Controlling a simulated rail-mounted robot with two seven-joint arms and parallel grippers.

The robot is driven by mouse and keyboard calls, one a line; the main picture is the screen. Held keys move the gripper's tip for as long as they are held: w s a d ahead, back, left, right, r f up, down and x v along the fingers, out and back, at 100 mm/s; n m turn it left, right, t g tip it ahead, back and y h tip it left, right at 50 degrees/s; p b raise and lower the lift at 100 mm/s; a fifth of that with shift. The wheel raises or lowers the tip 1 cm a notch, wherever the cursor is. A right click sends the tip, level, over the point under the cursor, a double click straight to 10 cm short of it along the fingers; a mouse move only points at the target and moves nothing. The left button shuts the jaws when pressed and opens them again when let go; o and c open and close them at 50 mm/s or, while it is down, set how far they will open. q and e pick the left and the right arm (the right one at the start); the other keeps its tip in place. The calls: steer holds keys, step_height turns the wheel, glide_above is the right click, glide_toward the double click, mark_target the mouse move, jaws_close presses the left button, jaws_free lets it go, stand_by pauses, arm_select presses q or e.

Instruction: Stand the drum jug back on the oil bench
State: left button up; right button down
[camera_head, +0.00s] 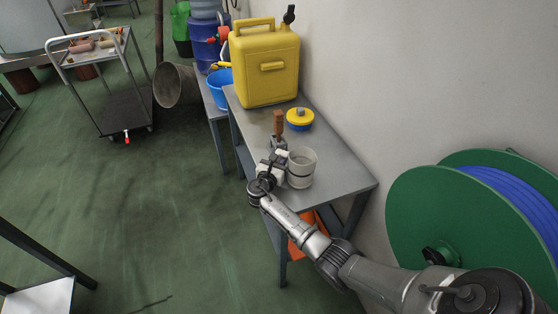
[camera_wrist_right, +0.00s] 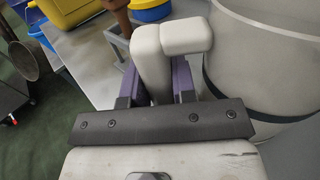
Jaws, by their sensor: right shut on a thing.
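The drum jug (camera_head: 301,168), a pale grey cylinder with a dark band, is upright at the front part of the grey oil bench (camera_head: 340,180). I cannot tell whether its base touches the top. My right gripper (camera_head: 279,166) is at the jug's left side, shut on it. The part between the fingers is hidden. My left gripper is not in view.
A yellow canister (camera_head: 265,65), a blue-and-yellow round container (camera_head: 300,119) and a brown-handled tool (camera_head: 278,122) stand on the bench behind the jug. A green hose reel (camera_head: 415,215) is at right. A trolley (camera_head: 125,100) stands at left; floor between is clear.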

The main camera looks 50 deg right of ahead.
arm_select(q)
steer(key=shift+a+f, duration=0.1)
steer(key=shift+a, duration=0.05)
arm_select(e)
steer(key=shift+f, duration=0.15)
steer(key=c, duration=1.1)
jaws_free()
steer(key=shift+c, duration=0.2)
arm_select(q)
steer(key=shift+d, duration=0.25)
arm_select(e)
steer(key=o, duration=0.3)
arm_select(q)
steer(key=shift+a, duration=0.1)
arm_select(e)
steer(key=shift+a, duration=0.15)
